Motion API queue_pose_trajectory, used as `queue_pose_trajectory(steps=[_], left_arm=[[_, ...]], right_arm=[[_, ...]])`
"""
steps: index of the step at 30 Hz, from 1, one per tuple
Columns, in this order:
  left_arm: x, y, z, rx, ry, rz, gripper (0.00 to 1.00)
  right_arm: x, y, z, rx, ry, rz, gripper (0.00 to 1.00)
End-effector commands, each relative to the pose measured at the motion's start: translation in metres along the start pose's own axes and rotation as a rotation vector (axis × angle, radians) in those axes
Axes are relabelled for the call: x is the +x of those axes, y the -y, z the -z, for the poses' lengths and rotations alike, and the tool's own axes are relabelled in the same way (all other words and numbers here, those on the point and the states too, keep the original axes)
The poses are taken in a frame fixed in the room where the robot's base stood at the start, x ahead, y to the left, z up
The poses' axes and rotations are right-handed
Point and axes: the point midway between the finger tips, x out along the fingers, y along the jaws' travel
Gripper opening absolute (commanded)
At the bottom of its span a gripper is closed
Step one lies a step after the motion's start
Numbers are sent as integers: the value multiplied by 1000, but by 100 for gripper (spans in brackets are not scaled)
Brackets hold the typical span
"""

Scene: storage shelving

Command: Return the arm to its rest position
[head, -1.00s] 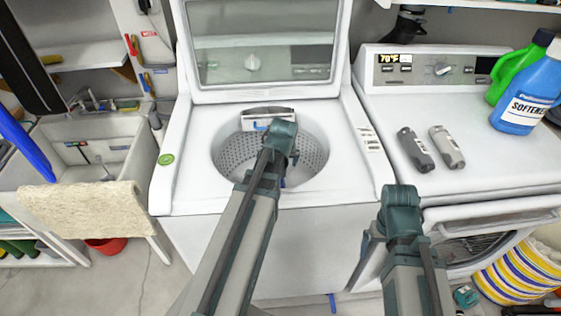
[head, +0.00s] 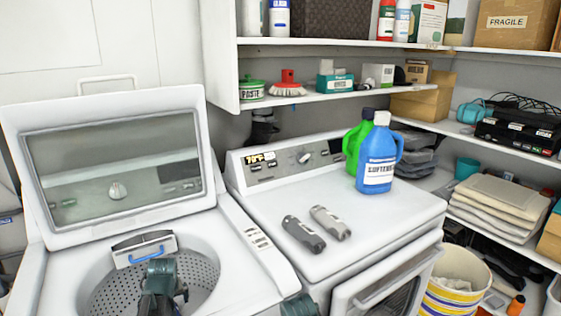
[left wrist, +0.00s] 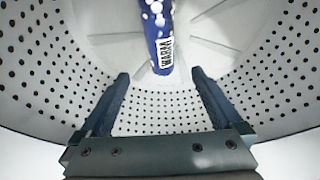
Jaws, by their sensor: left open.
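My left arm reaches down into the open top-load washer (head: 30,285) in the head view, where its fingers are hidden. In the left wrist view my left gripper (left wrist: 160,76) is open, with its two fingers apart inside the perforated drum (left wrist: 45,70). Nothing shows between the fingers. Of my right arm only a teal part shows at the bottom edge of the head view; its gripper is out of view.
A front-load machine (head: 335,235) stands right of the washer. Two grey handheld items (head: 303,234) and blue (head: 378,165) and green (head: 354,145) bottles stand or lie on it. Loaded shelves (head: 345,96) run above and along the right. A striped basket (head: 450,300) stands at lower right.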

Motion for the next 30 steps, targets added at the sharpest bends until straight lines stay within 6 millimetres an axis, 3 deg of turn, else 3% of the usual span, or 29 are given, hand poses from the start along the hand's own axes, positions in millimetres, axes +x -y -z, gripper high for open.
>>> queue_pose_trajectory(steps=[1, 10, 30], left_arm=[[14, 0, -1, 0, 0, 0, 100], [48, 0, -2, -1, 0, 0, 100], [45, 0, -2, 0, 0, 0, 100]], right_arm=[[14, 1, 1, 0, 0, 0, 100], [44, 4, 3, 0, 0, 0, 100], [42, 4, 2, 0, 0, 0, 100]])
